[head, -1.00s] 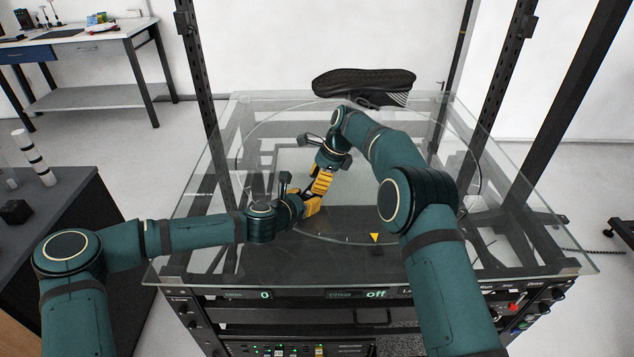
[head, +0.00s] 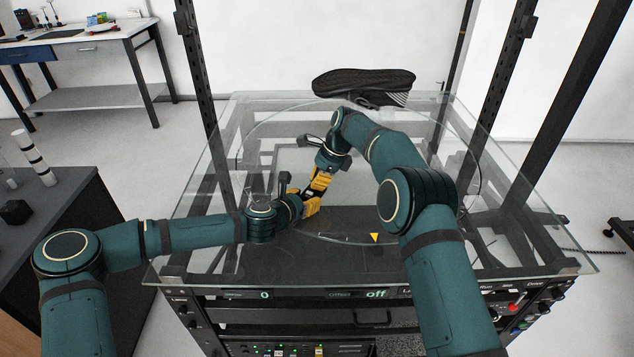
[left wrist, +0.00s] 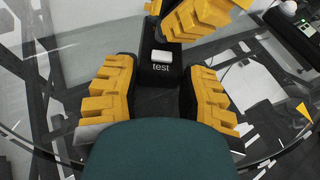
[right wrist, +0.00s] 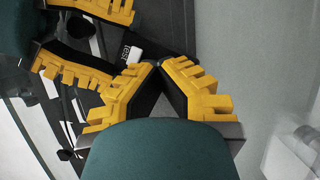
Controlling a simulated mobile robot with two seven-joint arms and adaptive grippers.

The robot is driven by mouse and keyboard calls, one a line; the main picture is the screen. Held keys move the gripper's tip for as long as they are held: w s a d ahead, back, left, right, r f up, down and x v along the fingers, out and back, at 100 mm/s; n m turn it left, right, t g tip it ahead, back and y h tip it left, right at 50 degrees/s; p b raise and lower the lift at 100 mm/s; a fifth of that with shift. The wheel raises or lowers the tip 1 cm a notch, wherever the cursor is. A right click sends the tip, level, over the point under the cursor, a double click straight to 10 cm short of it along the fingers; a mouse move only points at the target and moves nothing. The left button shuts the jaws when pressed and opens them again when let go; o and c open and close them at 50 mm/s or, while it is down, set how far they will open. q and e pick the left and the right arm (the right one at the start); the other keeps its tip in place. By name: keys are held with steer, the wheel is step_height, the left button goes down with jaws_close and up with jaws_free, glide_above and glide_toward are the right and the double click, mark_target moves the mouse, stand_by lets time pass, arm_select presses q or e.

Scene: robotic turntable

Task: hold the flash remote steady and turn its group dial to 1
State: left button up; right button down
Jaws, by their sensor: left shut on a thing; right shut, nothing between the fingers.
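The flash remote (left wrist: 159,76) is a black body with a white button above the word "test" in the left wrist view. My left gripper (left wrist: 158,92) is shut on it, one yellow finger on each side. In the head view the left gripper (head: 307,206) holds it above the glass turntable. My right gripper (right wrist: 158,66) is shut and empty, its tips together close to the remote (right wrist: 128,48). The right gripper also shows in the head view (head: 319,182). I cannot make out the group dial or its setting; the right fingers cover the remote's far part in the left wrist view.
The glass top (head: 205,225) lies beneath both grippers, with a yellow triangle marker (head: 375,238) near its front. A black shoe (head: 362,86) is at the back. Dark rack posts (head: 202,90) flank the glass. A dark cabinet (head: 70,225) stands at left.

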arm_select(q)
steer(key=shift+d, duration=0.1)
arm_select(e)
steer(key=shift+a+f, duration=0.15)
steer(key=shift+f, duration=0.05)
steer(key=shift+n+g, duration=0.4)
steer(key=shift+n, duration=0.9)
arm_select(q)
steer(key=shift+r, duration=0.1)
arm_select(e)
steer(key=shift+s+a, duration=0.1)
steer(key=shift+s, duration=0.05)
steer(key=c, duration=1.7)
jaws_free()
arm_select(q)
jaws_close()
arm_select(e)
steer(key=o, duration=0.8)
steer(key=shift+c, duration=0.2)
steer(key=shift+r, duration=0.1)
